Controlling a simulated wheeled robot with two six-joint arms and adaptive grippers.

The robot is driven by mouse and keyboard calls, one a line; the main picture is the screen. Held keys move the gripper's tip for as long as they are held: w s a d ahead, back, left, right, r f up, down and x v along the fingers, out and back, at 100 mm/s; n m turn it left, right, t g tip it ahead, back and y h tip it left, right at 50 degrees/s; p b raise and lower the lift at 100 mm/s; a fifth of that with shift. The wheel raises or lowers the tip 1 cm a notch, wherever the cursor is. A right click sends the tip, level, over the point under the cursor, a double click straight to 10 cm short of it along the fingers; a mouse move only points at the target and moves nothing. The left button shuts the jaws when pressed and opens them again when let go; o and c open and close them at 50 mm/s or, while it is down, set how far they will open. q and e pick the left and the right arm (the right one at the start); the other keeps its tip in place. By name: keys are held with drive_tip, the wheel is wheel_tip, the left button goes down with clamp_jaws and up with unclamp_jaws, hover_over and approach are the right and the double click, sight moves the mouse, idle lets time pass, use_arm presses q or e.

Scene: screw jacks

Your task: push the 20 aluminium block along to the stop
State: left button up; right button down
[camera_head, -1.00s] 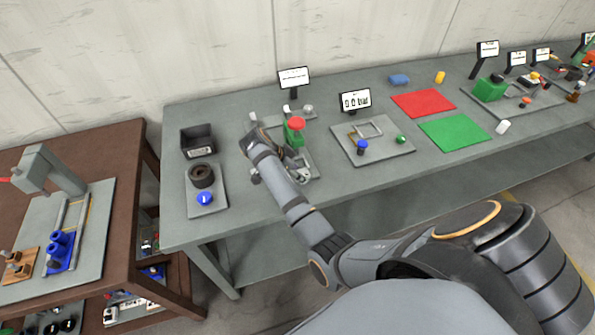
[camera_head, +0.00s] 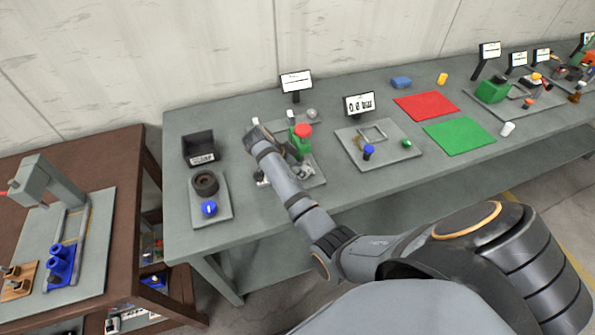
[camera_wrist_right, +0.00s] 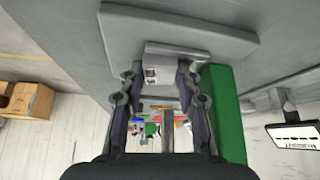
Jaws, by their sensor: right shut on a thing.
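In the right wrist view, a pale grey metal block (camera_wrist_right: 168,50) with a small printed label lies between the fingers of my right gripper (camera_wrist_right: 163,82). The gripper is shut on it; I cannot read a 20 on it. In the head view, my right gripper (camera_head: 262,178) is at the left part of the grey plate with the green press, mostly hidden by my own wrist. The green press (camera_head: 300,148) with its red top stands just right of my wrist. Its green side (camera_wrist_right: 228,110) is close beside the gripper in the wrist view. I cannot make out the stop.
A plate with a black ring (camera_head: 205,183) and blue knob (camera_head: 209,209) lies to the left, before a black bin (camera_head: 199,147). To the right are a fixture plate (camera_head: 385,155), a red mat (camera_head: 426,105) and a green mat (camera_head: 460,136). Small screens stand behind.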

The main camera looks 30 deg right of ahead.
drive_tip(key=shift+w, duration=0.35)
drive_tip(key=shift+w+d+r, duration=0.1)
drive_tip(key=shift+d+r, duration=0.05)
drive_tip(key=shift+r, duration=0.15)
drive_tip(key=c, duration=1.2)
unclamp_jaws()
drive_tip(key=shift+w, duration=0.1)
drive_tip(key=shift+o, duration=1.2)
drive_tip(key=shift+w, duration=0.1)
drive_tip(key=shift+o, duration=0.5)
drive_tip(key=shift+w+f, duration=0.2)
drive_tip(key=shift+f, duration=0.1)
drive_tip(key=shift+s, duration=0.1)
drive_tip(key=shift+s+r, duration=0.15)
drive_tip(key=v, duration=1.2)
